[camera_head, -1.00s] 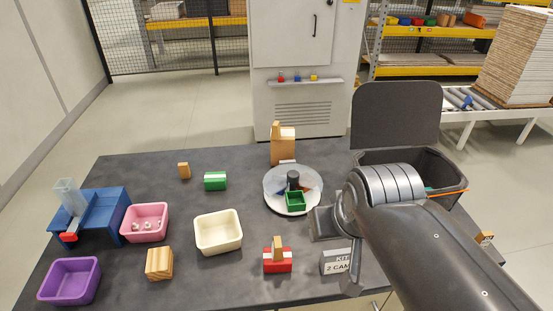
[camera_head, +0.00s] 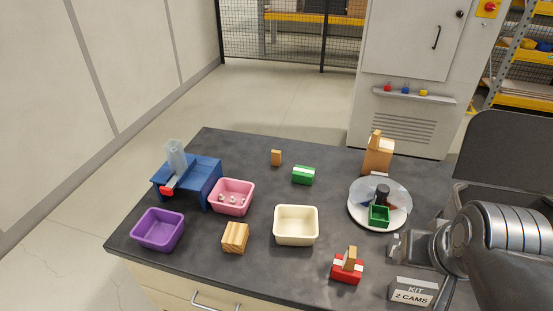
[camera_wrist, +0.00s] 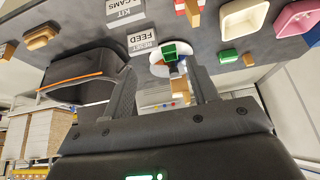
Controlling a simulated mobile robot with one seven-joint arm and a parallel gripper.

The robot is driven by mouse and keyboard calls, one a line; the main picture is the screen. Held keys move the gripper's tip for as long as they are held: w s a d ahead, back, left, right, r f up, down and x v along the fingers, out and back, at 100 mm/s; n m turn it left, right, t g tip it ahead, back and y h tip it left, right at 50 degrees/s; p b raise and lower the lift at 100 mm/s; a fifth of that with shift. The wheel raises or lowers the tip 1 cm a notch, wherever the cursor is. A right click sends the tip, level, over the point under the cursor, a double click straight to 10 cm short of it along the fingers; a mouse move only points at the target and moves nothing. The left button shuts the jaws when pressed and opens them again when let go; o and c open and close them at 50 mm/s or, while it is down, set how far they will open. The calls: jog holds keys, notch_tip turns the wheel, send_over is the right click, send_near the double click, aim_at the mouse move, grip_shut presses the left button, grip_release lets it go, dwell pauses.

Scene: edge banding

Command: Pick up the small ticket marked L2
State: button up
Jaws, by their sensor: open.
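I cannot make out a ticket marked L2 in either view; no small label is readable as L2. My gripper (camera_wrist: 161,70) is open and empty in the wrist view, its two dark fingers spread apart above the table. In the head view my arm reaches in from the lower right and hides part of the table's right side. A white sign reading KIT 2 CAMS (camera_head: 413,292) stands near the front edge, beside my gripper. A second lettered sign (camera_wrist: 142,42) shows in the wrist view, its first word unclear.
A round clear-topped tray (camera_head: 358,213) holds a green box. Purple (camera_head: 158,243), pink (camera_head: 231,208) and cream (camera_head: 296,239) bins stand left, with a blue fixture (camera_head: 203,175). Wooden (camera_head: 235,237), green (camera_head: 303,175) and red (camera_head: 346,270) blocks lie around. A black bin (camera_wrist: 80,70) is beyond.

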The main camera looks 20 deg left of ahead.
jog(key=shift+o, duration=0.5)
jog(key=w+a+r, duration=0.2)
jog(key=w+r, duration=0.1)
jog(key=w, duration=0.4)
jog(key=w+a+r, duration=0.2)
jog(key=w+r, duration=0.1)
jog(key=w, duration=0.5)
jog(key=g, duration=0.1)
send_over(276, 152)
jog(key=s, duration=0.3)
notch_tip(276, 152, down, 22)
jog(key=x, duration=0.5)
jog(key=shift+s, duration=0.15)
jog(key=shift+x, duration=3.15)
